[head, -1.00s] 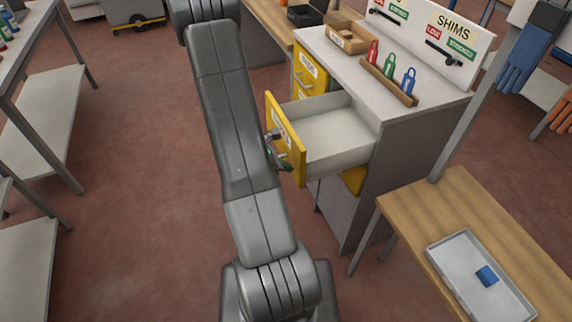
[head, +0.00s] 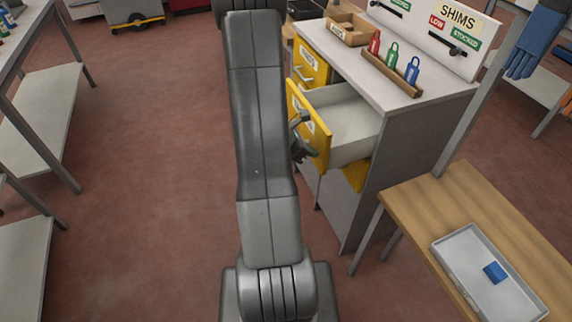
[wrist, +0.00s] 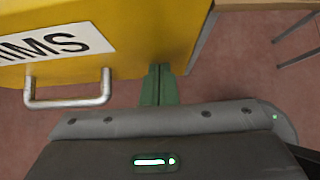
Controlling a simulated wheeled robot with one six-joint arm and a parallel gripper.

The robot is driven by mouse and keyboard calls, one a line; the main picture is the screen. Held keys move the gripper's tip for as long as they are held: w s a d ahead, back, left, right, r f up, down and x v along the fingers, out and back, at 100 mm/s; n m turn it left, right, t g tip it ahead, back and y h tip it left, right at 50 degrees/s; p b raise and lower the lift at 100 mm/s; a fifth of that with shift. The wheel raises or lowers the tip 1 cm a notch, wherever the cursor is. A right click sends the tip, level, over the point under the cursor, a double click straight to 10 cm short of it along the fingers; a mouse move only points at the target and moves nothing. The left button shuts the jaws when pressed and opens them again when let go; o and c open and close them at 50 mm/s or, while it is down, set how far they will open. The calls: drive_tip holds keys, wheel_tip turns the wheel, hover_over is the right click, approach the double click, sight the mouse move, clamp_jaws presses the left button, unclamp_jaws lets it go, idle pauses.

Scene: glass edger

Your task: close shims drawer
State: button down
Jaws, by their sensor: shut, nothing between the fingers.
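The shims drawer (head: 352,122) is partly open, sticking out to the left from the grey cabinet (head: 405,150). Its yellow front also shows in the wrist view (wrist: 140,35), with a label ending in "IMS" and a silver bar handle (wrist: 68,101). My gripper (wrist: 159,84) has its green fingers shut and empty. The fingertips are at the lower edge of the yellow front in the wrist view, right of the handle and apart from it; they appear to touch the front. In the head view, my gripper (head: 311,152) is beside the drawer front, partly hidden behind my arm.
Other yellow drawers (head: 308,62) of the cabinet look shut. On its top are a tool rack (head: 390,72) with red, green and blue tags and a cardboard box (head: 352,30). A wooden table (head: 425,200) with a grey tray (head: 475,275) stands at right. Floor at left is clear.

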drive_tip(key=w+d+b, duration=0.1)
drive_tip(key=d, duration=0.4)
drive_tip(key=w+d+b, duration=0.1)
drive_tip(key=w+d, duration=0.1)
drive_tip(key=d, duration=0.4)
drive_tip(key=w+d+b, duration=0.2)
drive_tip(key=d, duration=0.3)
drive_tip(key=shift+w+d, duration=0.2)
drive_tip(key=shift+d, duration=0.15)
drive_tip(key=shift+r, duration=0.15)
drive_tip(key=shift+w, duration=0.1)
